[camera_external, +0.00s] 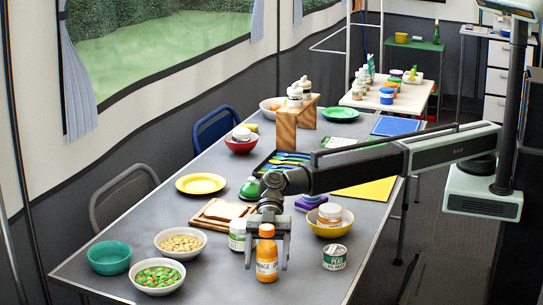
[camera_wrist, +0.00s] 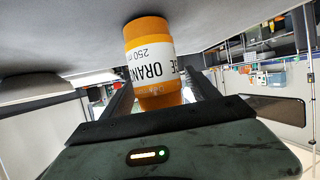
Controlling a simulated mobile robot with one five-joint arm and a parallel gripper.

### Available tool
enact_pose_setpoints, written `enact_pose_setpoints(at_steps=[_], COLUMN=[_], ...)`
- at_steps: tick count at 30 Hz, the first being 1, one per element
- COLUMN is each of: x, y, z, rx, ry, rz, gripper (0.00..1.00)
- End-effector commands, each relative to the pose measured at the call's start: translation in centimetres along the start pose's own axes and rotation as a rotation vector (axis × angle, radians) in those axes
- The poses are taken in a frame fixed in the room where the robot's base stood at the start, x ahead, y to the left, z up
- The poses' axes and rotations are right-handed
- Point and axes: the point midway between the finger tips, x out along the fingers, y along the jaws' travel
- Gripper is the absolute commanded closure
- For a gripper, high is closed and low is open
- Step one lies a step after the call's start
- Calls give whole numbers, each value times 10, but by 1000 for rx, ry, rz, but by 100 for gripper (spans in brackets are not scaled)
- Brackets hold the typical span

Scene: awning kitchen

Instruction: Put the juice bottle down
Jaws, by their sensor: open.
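The orange juice bottle (camera_external: 267,258) stands upright on the grey table (camera_external: 215,282) near its front edge. It has an orange cap and a white label. My gripper (camera_external: 266,262) is at the bottle from above, with its fingers down on either side of it. The wrist view, which is upside down, shows the bottle (camera_wrist: 152,62) between the two dark fingers. My gripper is open around the bottle. Whether either finger touches it is hard to tell.
A white bottle with a green label (camera_external: 238,235) stands close left of my gripper. A green-labelled can (camera_external: 335,258) is to the right, and a yellow bowl (camera_external: 330,229) holding a jar is behind it. Bowls of food (camera_external: 158,278) are at left. Bare table lies in front.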

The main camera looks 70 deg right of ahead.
Motion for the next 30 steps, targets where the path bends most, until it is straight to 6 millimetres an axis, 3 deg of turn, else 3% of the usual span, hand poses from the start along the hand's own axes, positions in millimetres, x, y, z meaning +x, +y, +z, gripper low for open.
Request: enact_pose_setpoints(at_steps=[9,13,18,30], x=[-80,-104,-116,-116], y=[-1,-1,0,0], z=[-4,-3,-1,0], rx=[1,1,1,0], ry=[0,0,0,0], rz=[3,2,1,1], gripper=[31,31,31,31])
